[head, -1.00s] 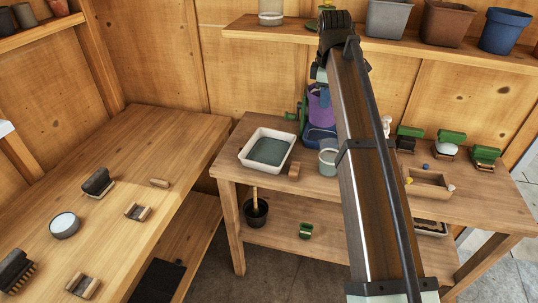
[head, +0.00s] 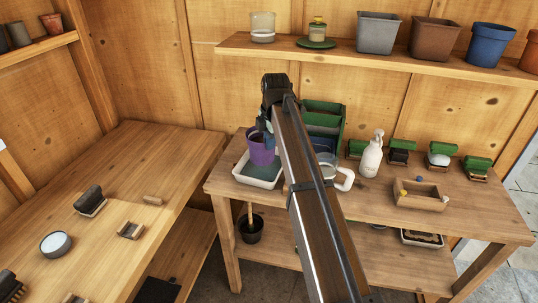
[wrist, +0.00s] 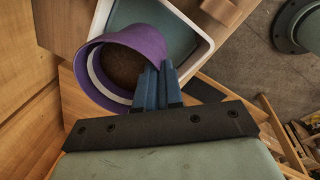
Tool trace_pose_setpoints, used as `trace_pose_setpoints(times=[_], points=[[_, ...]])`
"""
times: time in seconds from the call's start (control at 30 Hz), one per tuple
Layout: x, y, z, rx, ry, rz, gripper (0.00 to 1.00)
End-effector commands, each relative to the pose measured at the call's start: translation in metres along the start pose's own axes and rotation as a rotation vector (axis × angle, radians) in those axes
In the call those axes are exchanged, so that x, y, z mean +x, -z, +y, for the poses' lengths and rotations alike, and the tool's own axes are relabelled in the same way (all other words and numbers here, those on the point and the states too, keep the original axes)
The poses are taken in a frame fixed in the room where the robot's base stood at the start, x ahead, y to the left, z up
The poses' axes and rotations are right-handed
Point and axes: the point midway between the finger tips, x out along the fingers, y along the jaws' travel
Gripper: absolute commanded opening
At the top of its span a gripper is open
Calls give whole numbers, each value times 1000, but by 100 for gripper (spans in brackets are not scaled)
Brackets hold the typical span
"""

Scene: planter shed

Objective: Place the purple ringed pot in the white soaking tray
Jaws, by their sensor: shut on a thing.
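The purple ringed pot (head: 261,154) is upright or nearly so, over the back part of the white soaking tray (head: 257,183). I cannot tell whether it touches the tray's floor. My gripper (head: 268,134) is at the pot's upper side, largely hidden by my arm in the head view. In the wrist view, the blue fingers (wrist: 158,84) are shut on the wall of the pot (wrist: 150,42), whose pale ring and dark inside show. The tray's white rim (wrist: 207,48) and dull green inside show beyond the pot.
A green caddy (head: 324,119), a white spray bottle (head: 372,156) and a clear jug (head: 328,165) stand right of the tray. Several green-backed brushes and a wooden box (head: 419,202) are farther right. A shelf (head: 390,62) with pots runs above. The left bench has free room.

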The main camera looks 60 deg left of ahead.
Motion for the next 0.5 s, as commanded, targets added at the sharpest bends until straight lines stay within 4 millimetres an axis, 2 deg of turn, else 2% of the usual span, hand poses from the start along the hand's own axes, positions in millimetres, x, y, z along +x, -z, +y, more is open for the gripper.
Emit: trace_pose_setpoints(times=[0.5], points=[[48, 0, -9, 1, -1, -1, 0]])
